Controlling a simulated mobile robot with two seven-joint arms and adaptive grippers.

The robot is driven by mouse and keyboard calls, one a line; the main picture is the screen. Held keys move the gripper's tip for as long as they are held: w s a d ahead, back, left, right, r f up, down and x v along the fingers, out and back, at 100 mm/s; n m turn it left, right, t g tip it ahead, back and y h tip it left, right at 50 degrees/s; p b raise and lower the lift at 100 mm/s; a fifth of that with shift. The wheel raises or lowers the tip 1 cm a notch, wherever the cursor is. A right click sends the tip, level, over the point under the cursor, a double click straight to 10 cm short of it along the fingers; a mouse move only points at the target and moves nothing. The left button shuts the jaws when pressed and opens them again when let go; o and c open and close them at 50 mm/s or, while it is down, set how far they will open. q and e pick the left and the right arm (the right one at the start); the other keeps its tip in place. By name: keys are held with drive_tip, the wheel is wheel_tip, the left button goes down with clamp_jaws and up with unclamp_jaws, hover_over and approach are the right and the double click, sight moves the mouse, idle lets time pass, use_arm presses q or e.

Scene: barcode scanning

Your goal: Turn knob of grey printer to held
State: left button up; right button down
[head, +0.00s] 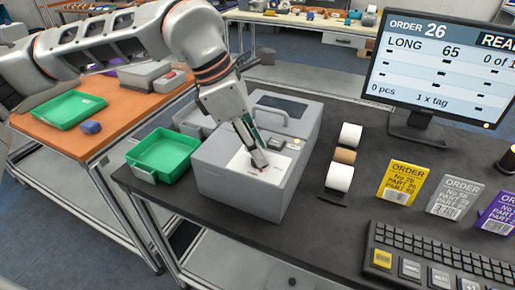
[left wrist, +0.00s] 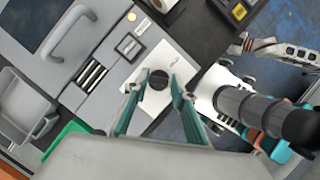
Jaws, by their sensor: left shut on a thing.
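The grey printer (head: 230,182) stands on the dark table in the head view, with a carry handle and a dark window on top. Its dark round knob (left wrist: 158,80) sits on a white panel (left wrist: 140,68) with small markings, seen in the left wrist view. My left gripper (head: 258,162) reaches down onto this panel from above. In the left wrist view its teal fingers (left wrist: 154,88) stand on either side of the knob, shut on it. In the head view the fingers mostly hide the knob, and its exact setting cannot be read. My right gripper does not show.
A green tray (head: 163,157) is left of the printer. Label rolls (head: 344,157) stand to its right. Yellow, grey and purple order cards (head: 402,182), a keyboard (head: 440,258) and a monitor (head: 440,65) fill the right side. The table's front middle is clear.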

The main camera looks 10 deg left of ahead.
use_arm(q)
drive_tip(key=n, duration=0.2)
drive_tip(key=n+t+y+b, duration=0.1)
drive_tip(key=n, duration=0.1)
drive_tip(key=shift+d+n+t, duration=0.15)
drive_tip(key=shift+n+t, duration=0.15)
drive_tip(key=n, duration=0.2)
drive_tip(key=n+t+y+b, duration=0.1)
drive_tip(key=n, duration=0.2)
drive_tip(key=shift+s+d+y+b, duration=0.1)
drive_tip(key=shift+s+y+b, duration=0.05)
drive_tip(key=shift+y+b, duration=0.15)
drive_tip(key=shift+r+n+y, duration=0.1)
drive_tip(key=shift+n+y, duration=0.3)
drive_tip(key=shift+n, duration=0.5)
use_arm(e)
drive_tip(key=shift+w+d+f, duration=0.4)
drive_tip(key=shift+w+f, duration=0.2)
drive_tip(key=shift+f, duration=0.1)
use_arm(q)
drive_tip(key=shift+n, duration=0.3)
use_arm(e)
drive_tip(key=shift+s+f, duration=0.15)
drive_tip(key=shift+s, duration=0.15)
